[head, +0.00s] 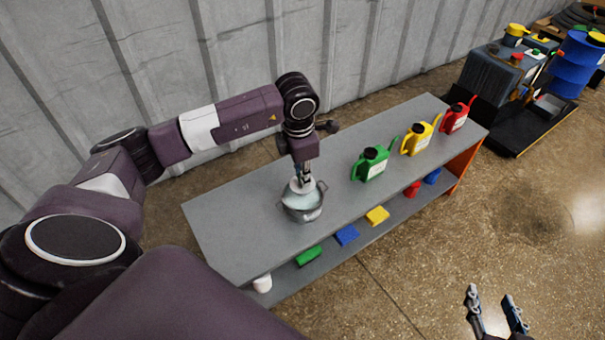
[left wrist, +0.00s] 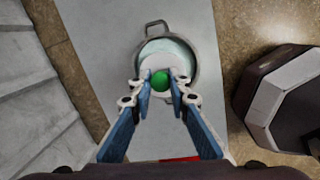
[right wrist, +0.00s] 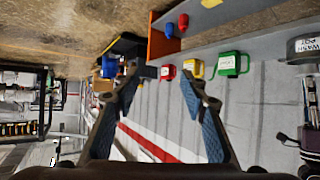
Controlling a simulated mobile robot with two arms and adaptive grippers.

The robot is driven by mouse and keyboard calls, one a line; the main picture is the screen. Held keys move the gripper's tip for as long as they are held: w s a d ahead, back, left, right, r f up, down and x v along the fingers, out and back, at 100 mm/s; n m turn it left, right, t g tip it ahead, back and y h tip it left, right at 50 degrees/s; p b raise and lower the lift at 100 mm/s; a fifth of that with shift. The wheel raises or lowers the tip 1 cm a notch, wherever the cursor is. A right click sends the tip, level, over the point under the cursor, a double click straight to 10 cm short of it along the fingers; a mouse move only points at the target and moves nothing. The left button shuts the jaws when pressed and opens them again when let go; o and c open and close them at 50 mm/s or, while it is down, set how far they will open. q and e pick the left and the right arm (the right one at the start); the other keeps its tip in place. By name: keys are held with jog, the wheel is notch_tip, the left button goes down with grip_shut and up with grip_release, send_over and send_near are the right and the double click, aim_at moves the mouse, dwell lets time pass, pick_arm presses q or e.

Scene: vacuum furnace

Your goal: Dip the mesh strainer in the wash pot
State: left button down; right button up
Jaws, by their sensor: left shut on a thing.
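The wash pot (head: 302,212), a grey metal pot with side handles, stands on the table. Its rim and pale blue inside show in the left wrist view (left wrist: 198,72), and its label shows at the edge of the right wrist view (right wrist: 305,46). My left gripper (head: 304,180) points down over the pot, shut on a round green knob (left wrist: 161,81), which I take for the top of the mesh strainer. The mesh is not clear, so I cannot tell how deep it sits. My right gripper (head: 497,308) is open and empty, away from the table.
Green (head: 371,163), yellow (head: 417,138) and red (head: 454,117) cans stand along the table (head: 235,232). Sponges and cups, including a yellow sponge (head: 377,215) and a white cup (head: 262,284), are on the lower shelf. A corrugated wall is behind.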

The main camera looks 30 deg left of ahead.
pick_arm(q)
jog(key=shift+r+p, duration=0.55)
jog(key=shift+r, duration=0.25)
jog(key=shift+r+p, duration=0.45)
jog(key=shift+r, duration=0.15)
pick_arm(e)
jog(key=s+d+f+g+h, duration=0.1)
jog(key=s+d+f+g, duration=0.2)
jog(key=s+f+g, duration=0.2)
jog(key=shift+s+d+f, duration=0.15)
jog(key=shift+s+f, duration=1)
jog(key=shift+s, duration=0.9)
